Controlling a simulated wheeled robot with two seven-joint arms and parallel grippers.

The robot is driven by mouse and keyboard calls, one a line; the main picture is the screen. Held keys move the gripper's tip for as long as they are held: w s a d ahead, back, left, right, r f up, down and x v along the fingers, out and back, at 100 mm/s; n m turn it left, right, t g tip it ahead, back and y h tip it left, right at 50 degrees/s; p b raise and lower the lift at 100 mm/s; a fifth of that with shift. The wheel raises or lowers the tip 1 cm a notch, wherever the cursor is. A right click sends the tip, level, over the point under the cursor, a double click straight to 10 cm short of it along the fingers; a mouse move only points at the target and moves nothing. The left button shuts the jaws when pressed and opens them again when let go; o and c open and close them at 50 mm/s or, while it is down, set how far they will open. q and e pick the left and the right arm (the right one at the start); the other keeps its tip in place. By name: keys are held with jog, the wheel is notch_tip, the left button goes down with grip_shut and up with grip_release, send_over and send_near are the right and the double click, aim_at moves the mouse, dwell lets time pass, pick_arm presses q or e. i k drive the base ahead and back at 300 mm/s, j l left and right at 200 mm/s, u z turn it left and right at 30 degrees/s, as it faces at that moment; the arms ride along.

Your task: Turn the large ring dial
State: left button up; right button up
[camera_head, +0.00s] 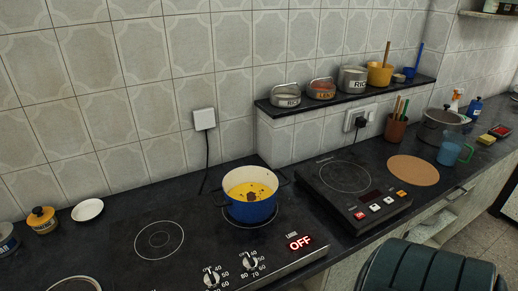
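A dark cooktop (136,269) fills the lower left of the counter in the head view. Two silver dials sit at its front edge, a left dial (211,278) and a right dial (249,262), with white numbers around them. I cannot tell from their markings which is the large ring dial. A red display (299,242) right of them reads OFF. A blue pot (250,210) with yellow contents stands on the cooktop's back right ring. A bare ring (159,240) is at its left. Neither gripper is in view.
A second cooktop (340,190) with buttons lies to the right. Beyond it are a round cork mat (413,170), a utensil cup (396,130) and a teal mug (452,149). A yellow jar (42,221) and a white dish (88,209) stand at the left.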

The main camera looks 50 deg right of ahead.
aim_at(250, 263)
jog(key=l+z, duration=0.15)
jog(key=z, duration=0.25)
jog(key=l+z, duration=0.1)
jog(key=z, duration=0.35)
jog(key=i+l+z, duration=0.1)
jog(key=z, duration=0.3)
jog(key=i+l+z, duration=0.1)
jog(key=z, duration=0.3)
jog(key=k+j+u, duration=0.1)
jog(key=k+j, duration=0.2)
